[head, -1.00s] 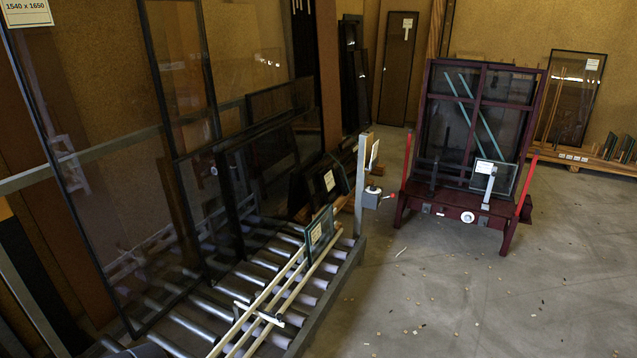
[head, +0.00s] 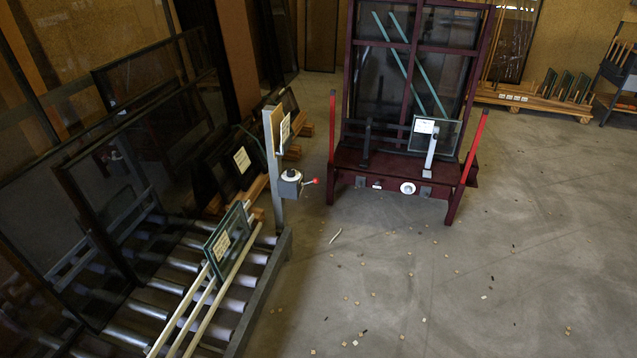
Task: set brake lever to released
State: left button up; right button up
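A small grey box (head: 290,186) with a round dial is fixed to an upright metal post on the roller table. A short lever with a red ball knob (head: 316,181) sticks out from it to the right. The dark red tilting glass frame (head: 407,160) stands behind on the floor, with an upright red bar at its left (head: 332,126) and a slanted red bar at its right (head: 475,148). No part carries a readable brake label, so I cannot tell which is the brake lever or its setting. Neither of my grippers is in view.
The roller table (head: 262,290) with glass panes and pale rails fills the left. A wooden rack (head: 520,98) with small panes stands at the back right. The grey floor (head: 480,270) at front and right is open, with small scattered chips.

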aim_at(316, 180)
jog(key=i+z, duration=0.25)
jog(key=i, duration=0.25)
jog(key=i+j+z, duration=0.2)
jog(key=i, duration=0.25)
jog(key=i+j+z, duration=0.25)
jog(key=i, duration=0.2)
jog(key=i+j+z, duration=0.25)
jog(key=i, duration=0.2)
